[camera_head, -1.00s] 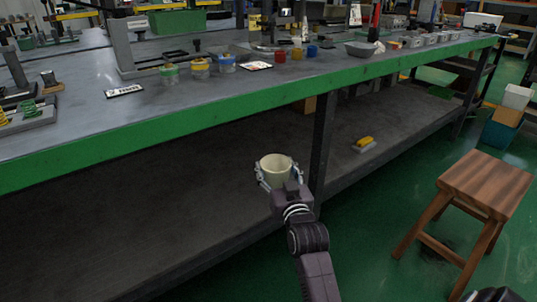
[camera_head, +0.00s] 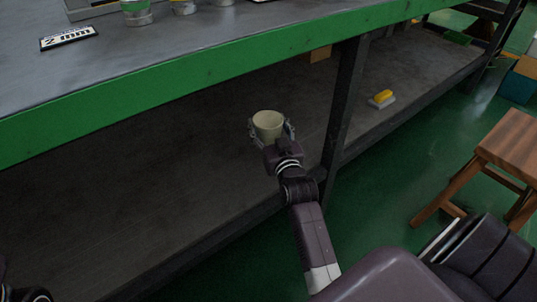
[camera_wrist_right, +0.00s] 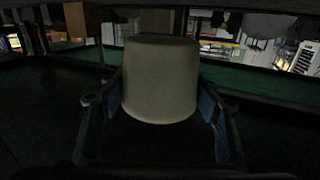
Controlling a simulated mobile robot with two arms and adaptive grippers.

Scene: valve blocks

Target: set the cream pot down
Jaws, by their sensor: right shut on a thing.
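The right wrist view shows the pot (camera_wrist_right: 160,80) large between the two fingers (camera_wrist_right: 160,112). The pot appears in front of or over the grey lower shelf (camera_head: 200,165) of the workbench; I cannot tell whether its base touches the shelf. A dark part of my left arm shows at the lower left edge, but its gripper is not visible.
The green-edged bench top (camera_head: 230,58) lies above the shelf, with a dark post (camera_head: 345,105) right of the pot. A yellow-topped brush (camera_head: 382,98) lies on the shelf further right. A wooden stool (camera_head: 510,145) stands at right. The shelf left of the pot is bare.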

